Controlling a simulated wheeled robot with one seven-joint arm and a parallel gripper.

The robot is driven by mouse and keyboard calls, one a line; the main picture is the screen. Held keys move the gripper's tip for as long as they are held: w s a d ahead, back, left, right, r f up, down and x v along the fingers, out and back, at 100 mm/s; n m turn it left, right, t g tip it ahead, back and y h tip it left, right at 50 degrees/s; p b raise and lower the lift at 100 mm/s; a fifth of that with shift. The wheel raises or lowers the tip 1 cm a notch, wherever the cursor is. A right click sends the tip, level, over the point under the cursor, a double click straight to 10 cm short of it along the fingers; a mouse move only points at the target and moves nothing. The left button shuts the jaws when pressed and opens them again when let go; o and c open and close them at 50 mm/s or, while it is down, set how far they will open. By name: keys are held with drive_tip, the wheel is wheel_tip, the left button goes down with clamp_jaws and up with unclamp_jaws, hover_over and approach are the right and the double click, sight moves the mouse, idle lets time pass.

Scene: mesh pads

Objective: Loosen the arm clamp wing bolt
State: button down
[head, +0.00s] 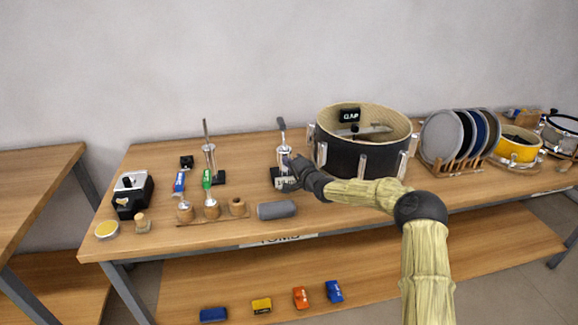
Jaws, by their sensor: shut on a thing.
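The arm clamp (284,156) stands upright near the middle of the wooden bench in the head view. It is a silver post with a dark rod slanting up from its top, on a small base. My gripper (288,183) reaches in from the right and meets the clamp low on its front right side. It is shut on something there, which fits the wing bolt. The fingers hide the bolt, so its shape and turn cannot be seen.
A large black drum (365,156) stands close right of the clamp, beside my arm. A grey cylinder (277,210) lies in front. Racked discs (441,136) are right.

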drive_tip(key=n+h+b, duration=0.2)
drive_tip(key=n, duration=0.3)
drive_tip(key=shift+f+g+h, duration=0.1)
drive_tip(key=shift+g+h, duration=0.3)
drive_tip(key=n+h+b, duration=0.2)
drive_tip(key=n, duration=0.1)
drive_tip(key=shift+s+a+b, duration=0.1)
drive_tip(key=shift+a+b, duration=0.1)
drive_tip(key=shift+b, duration=0.15)
drive_tip(key=shift+d+n+h+b, duration=0.1)
drive_tip(key=shift+n+h+b, duration=0.4)
drive_tip(key=shift+n+b, duration=0.25)
drive_tip(key=c, duration=1.6)
unclamp_jaws()
drive_tip(key=shift+o, duration=0.2)
drive_tip(key=shift+r, duration=0.2)
drive_tip(key=shift+s+r, duration=0.1)
drive_tip(key=shift+r, duration=0.05)
